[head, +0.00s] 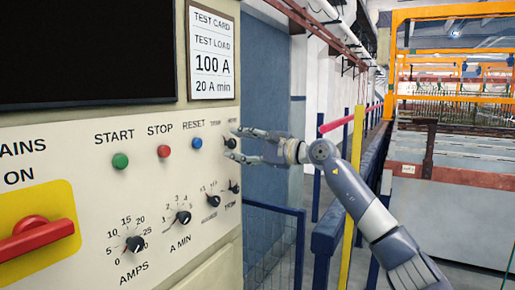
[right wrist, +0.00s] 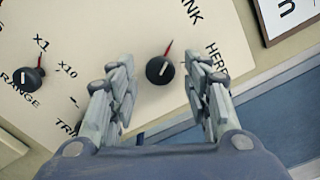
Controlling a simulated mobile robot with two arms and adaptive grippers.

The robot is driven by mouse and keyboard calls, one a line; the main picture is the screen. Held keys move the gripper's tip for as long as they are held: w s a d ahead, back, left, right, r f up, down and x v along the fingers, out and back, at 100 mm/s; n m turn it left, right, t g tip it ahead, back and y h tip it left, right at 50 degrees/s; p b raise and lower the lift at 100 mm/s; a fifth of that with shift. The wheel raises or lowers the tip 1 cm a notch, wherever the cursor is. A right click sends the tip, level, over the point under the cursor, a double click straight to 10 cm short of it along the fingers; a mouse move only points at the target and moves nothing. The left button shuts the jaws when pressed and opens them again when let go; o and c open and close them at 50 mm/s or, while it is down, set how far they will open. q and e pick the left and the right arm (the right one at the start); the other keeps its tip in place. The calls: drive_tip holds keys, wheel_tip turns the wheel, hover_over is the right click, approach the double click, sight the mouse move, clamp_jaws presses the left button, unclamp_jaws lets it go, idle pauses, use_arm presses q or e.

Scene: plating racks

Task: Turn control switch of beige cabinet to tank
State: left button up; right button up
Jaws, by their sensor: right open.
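The beige cabinet (head: 82,160) fills the left of the head view. Its control switch, a small black knob (head: 231,143), sits near the panel's right edge, partly covered by my gripper. In the right wrist view the knob (right wrist: 159,71) shows a red pointer angled up and slightly right. Label ends reading "NK" and "HERE" lie to its upper right and right. My right gripper (head: 236,144) is open at the panel, and its fingers (right wrist: 160,80) stand either side of the knob with visible gaps. My left gripper is not in view.
A range knob (right wrist: 28,79) is left of the switch in the wrist view. The amps knob (head: 134,243), a green start button (head: 120,161) and a red mains handle (head: 36,238) are on the panel. A blue railing (head: 326,238) stands to the right.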

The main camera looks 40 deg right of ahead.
drive_tip(key=v, duration=1.1)
idle(0.6)
